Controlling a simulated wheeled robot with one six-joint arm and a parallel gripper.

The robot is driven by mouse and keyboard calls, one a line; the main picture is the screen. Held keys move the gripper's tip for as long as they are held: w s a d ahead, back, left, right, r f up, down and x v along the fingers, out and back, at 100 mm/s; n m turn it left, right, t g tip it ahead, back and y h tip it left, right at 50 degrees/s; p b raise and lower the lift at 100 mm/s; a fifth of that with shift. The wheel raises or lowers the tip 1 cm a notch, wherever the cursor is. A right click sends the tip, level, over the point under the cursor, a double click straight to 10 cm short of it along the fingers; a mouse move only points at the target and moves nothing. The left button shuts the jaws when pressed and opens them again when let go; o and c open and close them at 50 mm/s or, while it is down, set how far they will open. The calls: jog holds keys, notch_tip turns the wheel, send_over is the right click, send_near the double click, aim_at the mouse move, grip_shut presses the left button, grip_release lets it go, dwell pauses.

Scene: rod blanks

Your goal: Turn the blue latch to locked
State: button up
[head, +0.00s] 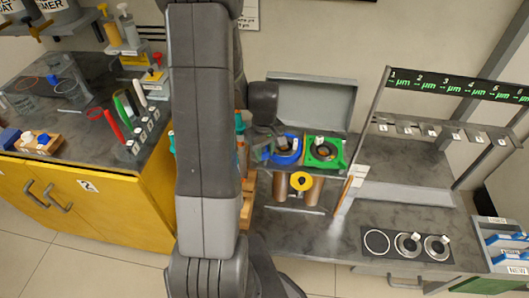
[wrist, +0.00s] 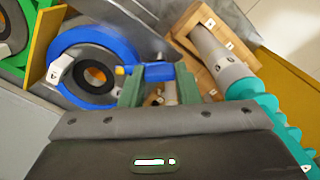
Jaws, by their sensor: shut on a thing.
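The blue latch (wrist: 92,40) is a blue ring around a dark round centre with an orange-brown middle. A short blue handle (wrist: 158,72) sticks out from its right side in the wrist view. The latch also shows in the head view (head: 287,157), left of a green one. My gripper (wrist: 158,80) has its green fingers on either side of the blue handle and is shut on it. In the head view my gripper (head: 262,145) is at the latch's left side, dark and partly hidden by my arm. A white tag (wrist: 60,70) sits on the ring's left side.
A green latch (head: 323,152) sits just right of the blue one. A wooden block with a grey cylinder (wrist: 222,62) and a teal ribbed part (wrist: 265,110) stand close to the right of my gripper. A slanted rack (head: 440,128) stands farther right.

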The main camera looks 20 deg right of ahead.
aim_at(264, 153)
jog(key=shift+n, duration=0.6)
jog(key=o, duration=1)
notch_tip(264, 153, up, 14)
jog(key=shift+f+p, duration=0.1)
jog(key=shift+p, duration=0.3)
